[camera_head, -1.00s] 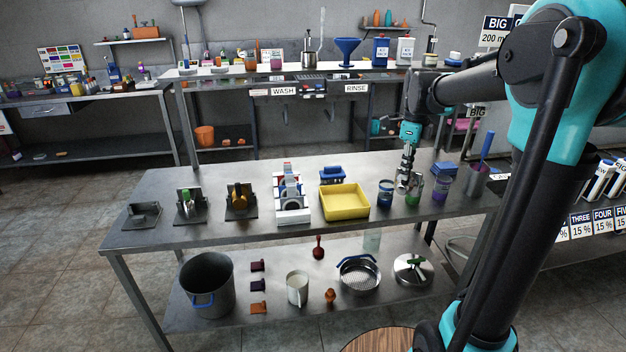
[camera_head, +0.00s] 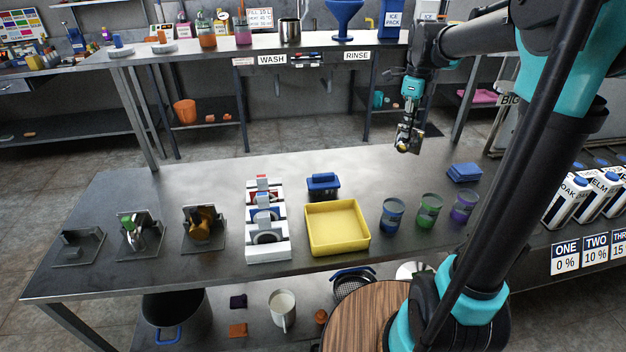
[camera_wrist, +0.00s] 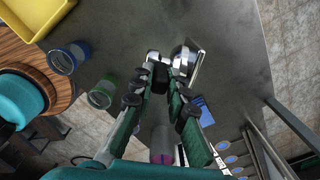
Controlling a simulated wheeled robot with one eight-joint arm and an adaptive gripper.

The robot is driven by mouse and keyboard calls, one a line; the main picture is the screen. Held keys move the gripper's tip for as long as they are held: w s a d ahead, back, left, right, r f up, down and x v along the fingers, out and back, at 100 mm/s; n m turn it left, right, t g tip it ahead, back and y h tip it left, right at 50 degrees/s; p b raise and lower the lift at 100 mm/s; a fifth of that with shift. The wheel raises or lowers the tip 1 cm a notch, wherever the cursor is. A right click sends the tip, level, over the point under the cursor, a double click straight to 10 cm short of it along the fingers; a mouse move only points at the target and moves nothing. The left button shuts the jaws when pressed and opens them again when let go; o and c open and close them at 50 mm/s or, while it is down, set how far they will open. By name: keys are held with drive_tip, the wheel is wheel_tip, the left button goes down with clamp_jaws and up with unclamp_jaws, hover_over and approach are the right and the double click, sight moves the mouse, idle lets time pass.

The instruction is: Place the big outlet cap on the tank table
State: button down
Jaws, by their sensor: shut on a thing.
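My gripper (camera_head: 407,142) is shut on a shiny metal piece that looks like the big outlet cap (camera_wrist: 187,60). The piece sits between the fingertips, with a flat grey side showing at its right in the wrist view. In the head view the piece (camera_head: 412,140) is small and partly covered by the fingers. My gripper holds it near the back right edge of the steel table (camera_head: 405,180), apparently above the surface. Which table is the tank table is not marked in view.
Three cups, blue (camera_head: 392,214), green (camera_head: 429,208) and purple (camera_head: 464,204), stand on the right part of the table. A yellow tray (camera_head: 337,250), a white rack (camera_head: 266,250) and blue pads (camera_head: 464,172) are also there. The back middle of the table is clear.

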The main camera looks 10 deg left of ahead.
drive_tip(key=shift+w, duration=0.1)
drive_tip(key=shift+f, duration=0.2)
wheel_tip(320, 180, down, 10)
drive_tip(key=shift+r, duration=0.2)
idle(0.3)
drive_tip(key=c, duration=1.5)
unclamp_jaws()
drive_tip(key=shift+f, duration=0.1)
wheel_tip(320, 180, up, 12)
drive_tip(key=shift+r, duration=0.15)
